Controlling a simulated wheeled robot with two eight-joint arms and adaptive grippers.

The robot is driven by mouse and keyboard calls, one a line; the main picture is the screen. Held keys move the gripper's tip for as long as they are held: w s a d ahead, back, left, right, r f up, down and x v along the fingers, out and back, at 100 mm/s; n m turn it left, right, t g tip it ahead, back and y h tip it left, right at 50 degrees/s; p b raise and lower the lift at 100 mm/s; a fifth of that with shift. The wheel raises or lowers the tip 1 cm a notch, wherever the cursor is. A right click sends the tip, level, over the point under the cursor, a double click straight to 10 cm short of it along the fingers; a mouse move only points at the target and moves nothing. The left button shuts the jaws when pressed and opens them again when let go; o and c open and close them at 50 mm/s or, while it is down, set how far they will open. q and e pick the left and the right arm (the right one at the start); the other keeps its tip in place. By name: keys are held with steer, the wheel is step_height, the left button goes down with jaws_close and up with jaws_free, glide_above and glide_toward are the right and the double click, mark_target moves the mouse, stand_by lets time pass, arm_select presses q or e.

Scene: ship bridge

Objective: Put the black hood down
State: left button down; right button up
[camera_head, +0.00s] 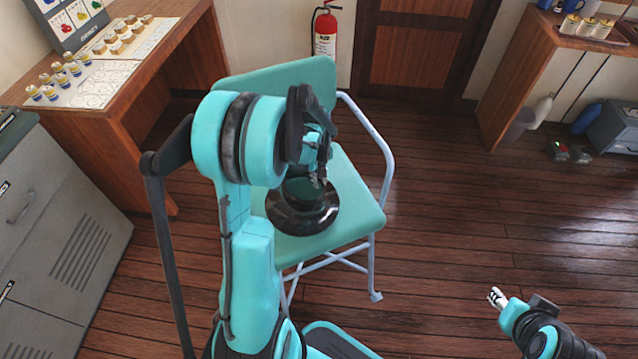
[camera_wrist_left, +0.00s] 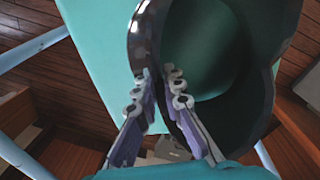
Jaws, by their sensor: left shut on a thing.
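The black hood (camera_head: 302,212) is a glossy, dark, flared ring with an opening through it. It is over the seat of the teal chair (camera_head: 358,200); I cannot tell whether it touches the seat. My left gripper (camera_head: 318,180) is at the hood's far upper side, and my arm hides part of both. In the left wrist view my left gripper (camera_wrist_left: 159,78) is shut on the rim of the hood (camera_wrist_left: 146,38), with the teal seat (camera_wrist_left: 100,45) behind. My right gripper (camera_head: 497,298) is low at the right, over the floor, away from the hood; its jaws are too small to judge.
A fire extinguisher (camera_head: 325,35) is behind the chair. A wooden counter (camera_head: 520,80) stands at the right. The plank floor (camera_head: 440,190) right of the chair is clear.

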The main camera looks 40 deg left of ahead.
arm_select(q)
steer(key=shift+f, duration=0.4)
steer(key=shift+r, duration=0.1)
steer(key=c, duration=2)
jaws_free()
steer(key=o, duration=0.4)
steer(key=shift+c, duration=0.2)
